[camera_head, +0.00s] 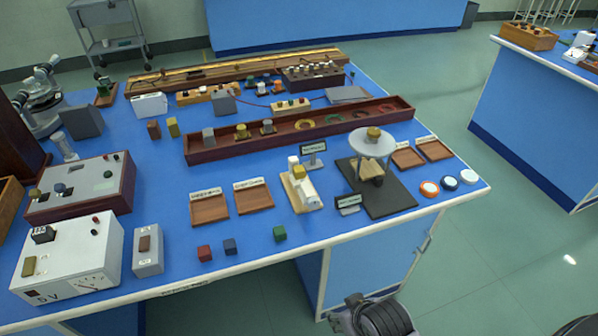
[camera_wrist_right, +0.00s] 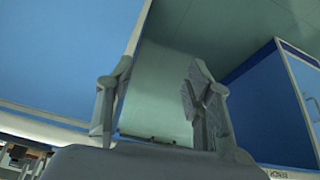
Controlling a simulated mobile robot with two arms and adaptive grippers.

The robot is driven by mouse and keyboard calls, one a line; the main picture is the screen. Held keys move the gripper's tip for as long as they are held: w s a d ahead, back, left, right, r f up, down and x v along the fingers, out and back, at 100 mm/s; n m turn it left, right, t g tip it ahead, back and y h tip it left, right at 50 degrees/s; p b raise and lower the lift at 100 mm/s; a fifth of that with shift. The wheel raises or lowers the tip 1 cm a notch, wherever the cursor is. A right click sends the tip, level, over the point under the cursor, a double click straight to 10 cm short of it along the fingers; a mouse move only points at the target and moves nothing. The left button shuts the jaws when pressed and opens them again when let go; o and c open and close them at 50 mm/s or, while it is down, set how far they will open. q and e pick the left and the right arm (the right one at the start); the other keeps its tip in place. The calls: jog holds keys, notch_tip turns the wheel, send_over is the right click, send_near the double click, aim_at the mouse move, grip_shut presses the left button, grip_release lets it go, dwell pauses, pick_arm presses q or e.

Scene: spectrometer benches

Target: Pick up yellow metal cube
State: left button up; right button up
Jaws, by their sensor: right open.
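No piece is certain to be the yellow metal cube. A small brass-yellow piece (camera_head: 373,133) sits on the round white plate (camera_head: 362,146) of a stand at the right of the near bench. My right gripper is at the bottom edge of the head view (camera_head: 372,316), in front of the bench and well apart from these pieces. The right wrist view shows its two fingers spread and empty (camera_wrist_right: 158,85). My left gripper is not in view.
Red (camera_head: 204,253), dark blue (camera_head: 230,247) and green (camera_head: 279,233) cubes lie near the bench's front edge. Shallow wooden trays (camera_head: 210,208) and a white meter box (camera_head: 72,258) stand nearby. Another bench (camera_head: 540,115) is at the right, with open floor (camera_head: 480,260) between.

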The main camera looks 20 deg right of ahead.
jog(key=w+r+m+t, duration=0.1)
jog(key=w+r+t, duration=0.8)
jog(key=w+r, duration=1.05)
send_near(299, 170)
jog(key=x, duration=0.3)
jog(key=shift+w+p, duration=0.2)
jog(key=shift+p, duration=0.2)
jog(key=shift+p+x, duration=0.3)
jog(key=shift+x, duration=2.6)
jog(key=shift+s, duration=0.1)
jog(key=shift+c, duration=0.2)
jog(key=shift+d, duration=0.1)
grip_shut()
